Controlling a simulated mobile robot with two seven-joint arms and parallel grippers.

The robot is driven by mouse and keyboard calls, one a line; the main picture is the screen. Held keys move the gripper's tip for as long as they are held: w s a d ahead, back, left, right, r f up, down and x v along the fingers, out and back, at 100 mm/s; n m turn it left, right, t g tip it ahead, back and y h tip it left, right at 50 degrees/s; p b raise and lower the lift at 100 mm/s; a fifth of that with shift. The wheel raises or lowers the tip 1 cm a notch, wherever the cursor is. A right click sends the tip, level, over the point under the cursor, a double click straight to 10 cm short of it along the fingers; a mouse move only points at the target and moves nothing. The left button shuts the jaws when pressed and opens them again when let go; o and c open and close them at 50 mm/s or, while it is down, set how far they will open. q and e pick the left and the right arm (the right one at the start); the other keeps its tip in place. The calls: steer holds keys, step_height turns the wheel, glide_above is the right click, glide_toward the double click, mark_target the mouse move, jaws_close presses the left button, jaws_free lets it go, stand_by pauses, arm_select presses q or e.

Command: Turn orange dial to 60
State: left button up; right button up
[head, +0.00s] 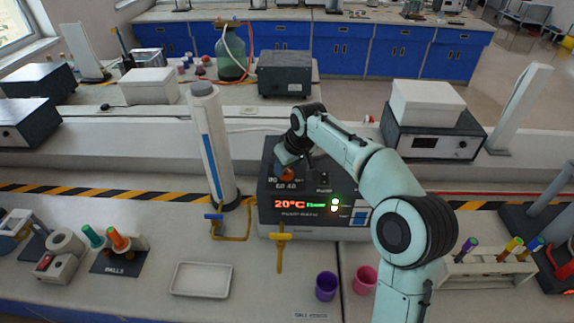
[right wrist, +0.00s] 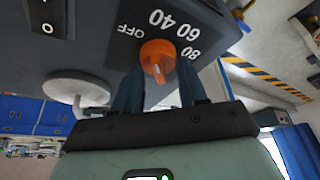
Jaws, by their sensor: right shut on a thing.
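The orange dial (head: 288,175) is on the front of a dark box-shaped device (head: 270,188) in the middle of the bench. In the right wrist view, the orange dial (right wrist: 158,52) has OFF, 40, 60 and 80 printed around it. A pale line shows on its lower part; I cannot tell which mark it indicates. My right gripper (head: 287,160) reaches the dial from above. In the wrist view the fingers of my right gripper (right wrist: 160,84) are on either side of the dial, shut on it. The device's display (head: 290,204) reads 20°C. My left gripper is out of view.
A tall white column (head: 212,145) stands left of the device, with yellow piping and a tap (head: 280,238) at the front. A white tray (head: 201,279), a purple cup (head: 326,286) and a pink cup (head: 365,280) are in front. A tube rack (head: 488,268) stands right.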

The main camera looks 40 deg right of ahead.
steer(key=m+h, duration=0.1)
steer(key=m, duration=0.2)
steer(key=m+h, duration=0.1)
steer(key=m, duration=0.2)
steer(key=shift+a+m+g+h, duration=0.1)
steer(key=shift+m+g+h, duration=0.2)
steer(key=shift+g, duration=0.1)
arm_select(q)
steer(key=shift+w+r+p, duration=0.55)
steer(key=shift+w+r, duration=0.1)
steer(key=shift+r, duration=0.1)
arm_select(e)
steer(key=m, duration=0.2)
steer(key=m+g+h, duration=0.1)
steer(key=m, duration=0.2)
steer(key=shift+g, duration=0.3)
steer(key=shift+m, duration=0.3)
steer(key=o, duration=1.1)
steer(key=shift+c, duration=0.2)
